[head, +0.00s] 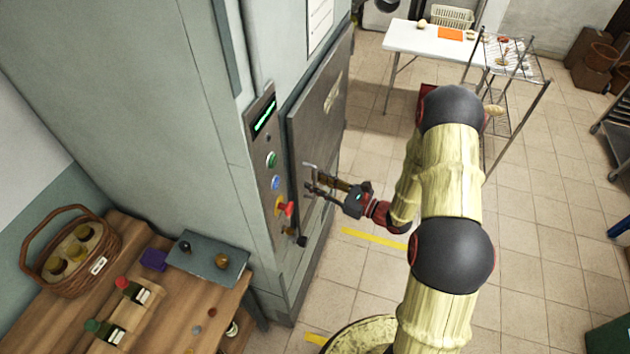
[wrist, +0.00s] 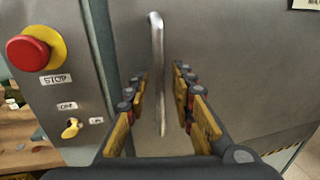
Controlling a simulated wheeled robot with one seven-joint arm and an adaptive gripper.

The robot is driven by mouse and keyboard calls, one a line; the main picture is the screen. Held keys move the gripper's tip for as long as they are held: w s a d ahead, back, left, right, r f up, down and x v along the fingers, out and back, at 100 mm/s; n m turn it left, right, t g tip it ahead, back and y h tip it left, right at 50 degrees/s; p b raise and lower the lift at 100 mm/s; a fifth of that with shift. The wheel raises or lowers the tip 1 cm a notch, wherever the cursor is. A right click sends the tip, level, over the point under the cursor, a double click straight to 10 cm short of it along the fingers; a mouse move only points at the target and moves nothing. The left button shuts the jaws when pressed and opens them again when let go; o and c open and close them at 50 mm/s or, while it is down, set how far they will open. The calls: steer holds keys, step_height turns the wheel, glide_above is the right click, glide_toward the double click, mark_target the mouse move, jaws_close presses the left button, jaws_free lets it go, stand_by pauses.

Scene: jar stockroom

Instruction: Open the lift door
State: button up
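The lift door (head: 318,105) is a grey metal panel on the front of the tall cabinet, and it looks shut. Its upright bar handle (wrist: 158,85) shows in the middle of the wrist view. My gripper (head: 314,183) is at the handle in the head view. In the wrist view my gripper (wrist: 160,80) is open, with one yellow-padded finger on each side of the handle. Gaps show between the bar and both fingers. The handle's lower end reaches down between the fingers.
Left of the door is a control panel (head: 262,150) with a lit display, buttons and a red stop button (wrist: 28,52). A wooden table (head: 180,300) with a basket and bottles stands at the lower left. Tiled floor (head: 530,220) is clear at right; a wire rack (head: 512,65) stands farther back.

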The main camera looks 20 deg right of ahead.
steer(key=shift+w+a, duration=0.15)
steer(key=shift+w, duration=0.05)
steer(key=shift+c, duration=0.5)
jaws_close()
stand_by(0.4)
